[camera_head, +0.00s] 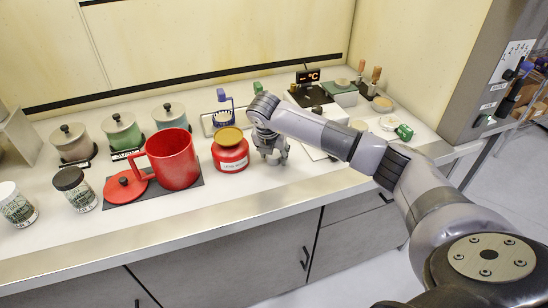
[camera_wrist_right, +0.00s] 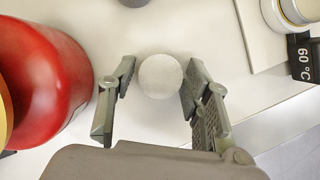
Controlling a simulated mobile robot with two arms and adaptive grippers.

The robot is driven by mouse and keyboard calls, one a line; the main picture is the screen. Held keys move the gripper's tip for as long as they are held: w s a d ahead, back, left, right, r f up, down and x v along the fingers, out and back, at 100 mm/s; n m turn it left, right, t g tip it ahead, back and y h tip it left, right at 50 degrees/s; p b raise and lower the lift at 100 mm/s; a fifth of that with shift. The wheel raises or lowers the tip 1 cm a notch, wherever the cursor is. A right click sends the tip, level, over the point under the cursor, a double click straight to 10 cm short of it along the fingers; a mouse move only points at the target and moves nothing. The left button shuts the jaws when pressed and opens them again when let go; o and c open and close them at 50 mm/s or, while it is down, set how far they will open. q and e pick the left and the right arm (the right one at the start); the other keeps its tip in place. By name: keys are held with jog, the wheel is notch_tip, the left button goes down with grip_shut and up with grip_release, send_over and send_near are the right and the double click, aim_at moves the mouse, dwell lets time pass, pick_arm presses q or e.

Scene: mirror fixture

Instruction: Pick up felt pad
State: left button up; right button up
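The felt pad (camera_wrist_right: 160,77) looks like a small round, pale grey disc on the white counter in the right wrist view. My right gripper (camera_head: 273,154) points down at the counter just right of the red jar. In the right wrist view, its two fingers (camera_wrist_right: 160,90) are spread apart, one on each side of the pad, with a gap visible on at least the left side. In the head view the pad cannot be made out, as the gripper and arm cover that area. My left gripper is in neither view.
A red jar with a gold lid (camera_head: 230,152) stands close to the left of my right gripper; it also shows in the wrist view (camera_wrist_right: 50,85). A red pot (camera_head: 172,160) and several canisters (camera_head: 122,130) stand further left.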

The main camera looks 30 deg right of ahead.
jog(key=c, duration=0.4)
jog(key=shift+r, duration=0.15)
notch_tip(320, 180, up, 20)
jog(key=b, duration=0.3)
